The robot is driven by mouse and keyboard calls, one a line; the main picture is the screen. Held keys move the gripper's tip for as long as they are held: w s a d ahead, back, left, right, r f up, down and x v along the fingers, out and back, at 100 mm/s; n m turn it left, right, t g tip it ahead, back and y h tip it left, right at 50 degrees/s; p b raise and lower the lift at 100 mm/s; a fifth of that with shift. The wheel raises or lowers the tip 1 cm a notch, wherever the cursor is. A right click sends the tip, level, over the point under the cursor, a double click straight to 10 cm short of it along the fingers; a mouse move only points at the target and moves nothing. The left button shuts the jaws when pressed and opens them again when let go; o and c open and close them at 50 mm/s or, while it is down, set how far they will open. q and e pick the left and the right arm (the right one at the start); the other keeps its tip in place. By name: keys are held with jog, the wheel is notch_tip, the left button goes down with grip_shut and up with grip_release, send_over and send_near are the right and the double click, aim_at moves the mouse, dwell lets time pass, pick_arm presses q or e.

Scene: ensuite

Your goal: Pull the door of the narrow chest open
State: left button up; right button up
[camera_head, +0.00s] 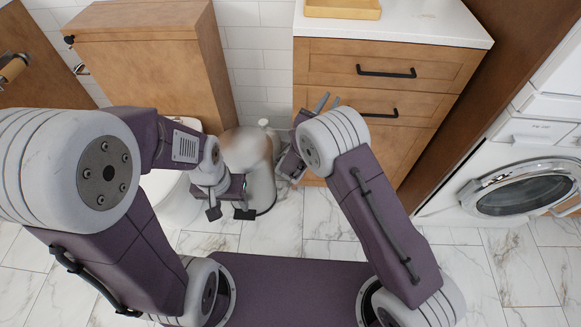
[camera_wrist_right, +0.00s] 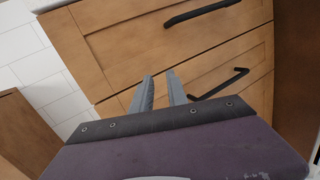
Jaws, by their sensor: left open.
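A wooden chest (camera_head: 430,62) with a white top stands right of centre. Its fronts carry black bar handles: an upper handle (camera_head: 386,72) and a lower handle (camera_head: 380,114). Both fronts look shut. My right gripper (camera_head: 328,102) is in front of the chest's left part, left of the lower handle. In the right wrist view its fingers (camera_wrist_right: 160,90) are apart and empty, and the lower handle (camera_wrist_right: 219,84) is to their right. My left gripper (camera_head: 230,213) is open and empty, low over the floor. My right arm hides the chest's lower left part.
A wooden cabinet (camera_head: 145,70) with a small dark knob stands at the left. A white toilet (camera_head: 172,200) is partly hidden behind my left arm. A washing machine (camera_head: 520,190) stands at the right. A yellow tray (camera_head: 343,8) rests on the chest. Marble floor lies open in front.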

jog(key=s+a+f+n+y+b, duration=0.1)
jog(key=a+f+b, duration=0.25)
jog(key=f, duration=0.45)
jog(key=s+a+f+n+y+b, duration=0.2)
jog(key=a+f+b, duration=0.15)
jog(key=f, duration=0.45)
jog(key=s+a+f+n+y+b, duration=0.1)
jog(key=a+f+b, duration=0.3)
jog(key=f, duration=0.5)
pick_arm(q)
notch_tip(320, 180, down, 21)
jog(key=b, duration=0.5)
jog(key=shift+s+a+r+b, duration=0.15)
jog(key=shift+s+a+b, duration=0.05)
jog(key=shift+a+b, duration=0.1)
pick_arm(e)
jog(key=w+d+r, duration=0.1)
jog(key=w+d, duration=0.2)
jog(key=w, duration=0.5)
jog(key=shift+w, duration=0.25)
grip_shut()
